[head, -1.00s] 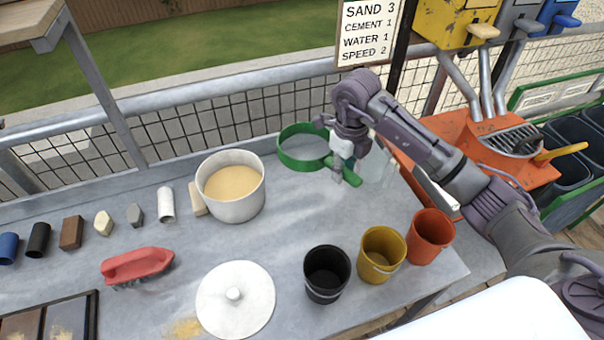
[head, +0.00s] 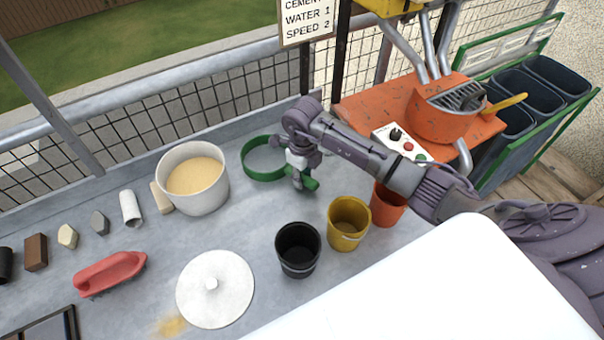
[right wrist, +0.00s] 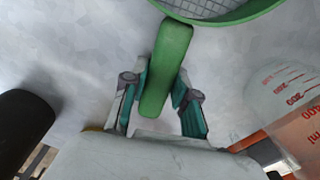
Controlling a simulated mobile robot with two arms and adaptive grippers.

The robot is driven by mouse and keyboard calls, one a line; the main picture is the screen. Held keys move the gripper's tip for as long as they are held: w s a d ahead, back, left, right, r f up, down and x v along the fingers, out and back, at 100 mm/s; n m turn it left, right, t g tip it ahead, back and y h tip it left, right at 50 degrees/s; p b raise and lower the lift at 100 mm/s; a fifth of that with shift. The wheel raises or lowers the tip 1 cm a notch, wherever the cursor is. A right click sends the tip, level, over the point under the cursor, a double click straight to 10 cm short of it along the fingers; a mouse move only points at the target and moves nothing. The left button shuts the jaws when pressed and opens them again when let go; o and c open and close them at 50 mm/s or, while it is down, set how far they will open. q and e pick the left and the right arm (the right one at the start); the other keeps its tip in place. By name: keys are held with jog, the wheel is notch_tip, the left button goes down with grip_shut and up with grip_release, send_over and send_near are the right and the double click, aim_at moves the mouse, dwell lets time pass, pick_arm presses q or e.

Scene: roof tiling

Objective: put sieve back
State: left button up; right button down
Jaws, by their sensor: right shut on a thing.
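The green sieve (head: 265,158) is at the back of the grey worktop, just right of the white pot, with its ring to the left and its handle to the right. My right gripper (head: 300,178) is shut on the handle. In the right wrist view the two fingers (right wrist: 160,105) stand on either side of the green handle (right wrist: 165,70), and part of the mesh ring (right wrist: 215,12) shows at the top. The sieve looks at or very near the worktop; I cannot tell whether it touches. My left gripper is not in view.
The pot of sand (head: 192,178) is left of the sieve. Black (head: 298,250), yellow (head: 349,222) and orange (head: 388,204) buckets stand in front. A clear measuring jug (right wrist: 285,90) is close by the gripper. The orange mixer (head: 440,115) stands right. A white lid (head: 215,289) lies in front.

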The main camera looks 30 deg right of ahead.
jog(key=c, duration=0.9)
grip_release()
notch_tip(320, 180, up, 12)
jog(key=b, duration=0.2)
jog(key=shift+s, duration=0.15)
